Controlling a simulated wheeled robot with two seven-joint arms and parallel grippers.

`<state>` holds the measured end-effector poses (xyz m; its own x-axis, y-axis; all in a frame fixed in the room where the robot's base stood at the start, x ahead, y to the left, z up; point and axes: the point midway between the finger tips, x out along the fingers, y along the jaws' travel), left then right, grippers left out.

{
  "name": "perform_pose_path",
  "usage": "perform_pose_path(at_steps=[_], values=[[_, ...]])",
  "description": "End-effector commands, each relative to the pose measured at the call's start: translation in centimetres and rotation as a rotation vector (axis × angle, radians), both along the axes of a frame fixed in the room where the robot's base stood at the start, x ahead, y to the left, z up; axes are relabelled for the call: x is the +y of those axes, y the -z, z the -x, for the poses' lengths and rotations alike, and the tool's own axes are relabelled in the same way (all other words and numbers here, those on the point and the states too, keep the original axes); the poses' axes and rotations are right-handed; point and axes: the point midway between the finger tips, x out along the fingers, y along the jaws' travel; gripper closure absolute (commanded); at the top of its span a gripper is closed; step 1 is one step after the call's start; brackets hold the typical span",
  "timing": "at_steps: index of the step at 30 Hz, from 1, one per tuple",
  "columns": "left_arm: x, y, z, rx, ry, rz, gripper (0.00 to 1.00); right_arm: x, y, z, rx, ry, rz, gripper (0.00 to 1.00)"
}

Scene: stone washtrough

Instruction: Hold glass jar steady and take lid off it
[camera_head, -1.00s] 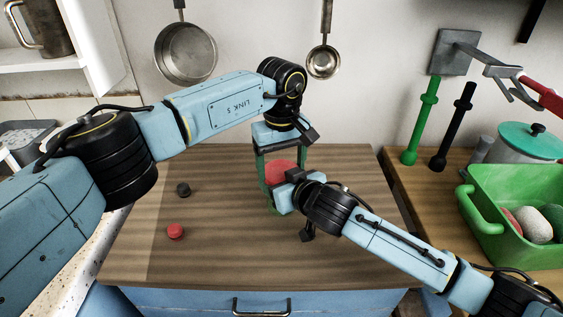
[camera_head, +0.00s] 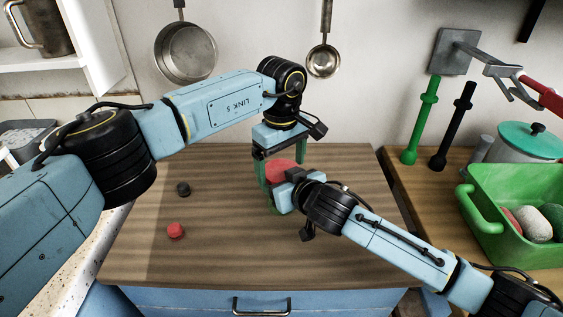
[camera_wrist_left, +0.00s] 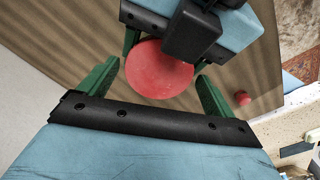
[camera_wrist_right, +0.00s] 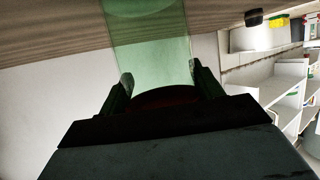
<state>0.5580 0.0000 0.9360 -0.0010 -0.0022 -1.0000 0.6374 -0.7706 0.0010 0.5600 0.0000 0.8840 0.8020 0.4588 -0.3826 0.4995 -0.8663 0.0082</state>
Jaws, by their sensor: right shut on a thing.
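The green glass jar (camera_wrist_right: 150,45) stands on the wooden worktop, mostly hidden by my grippers in the head view. Its round red lid (camera_head: 280,170) is on top and shows clearly in the left wrist view (camera_wrist_left: 158,70). My left gripper (camera_head: 279,168) points down over the lid. Its green fingers are open on either side, with visible gaps between them and the lid. My right gripper (camera_wrist_right: 161,80) reaches in from the right and is shut on the jar below the lid. Its black wrist covers part of the lid in the left wrist view.
A small red knob (camera_head: 176,231) and a dark knob (camera_head: 183,189) lie on the worktop's left. A green crate (camera_head: 487,222) with round items stands on the right counter. Two pans hang on the back wall. The worktop's front left is mostly clear.

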Motion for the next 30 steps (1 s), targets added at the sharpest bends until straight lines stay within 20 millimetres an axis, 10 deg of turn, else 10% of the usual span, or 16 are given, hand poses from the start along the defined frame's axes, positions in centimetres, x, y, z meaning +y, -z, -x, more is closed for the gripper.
perform_pose_path(at_steps=[11,30], values=[[0.0,-0.3,0.0,-0.001,0.001,0.0,0.05,-0.1,0.1,0.0,0.0,0.0,0.002,0.98],[0.0,-6.9,-0.1,-0.005,0.183,0.001,0.07,-0.1,0.1,0.0,0.0,0.0,0.002,0.98]])
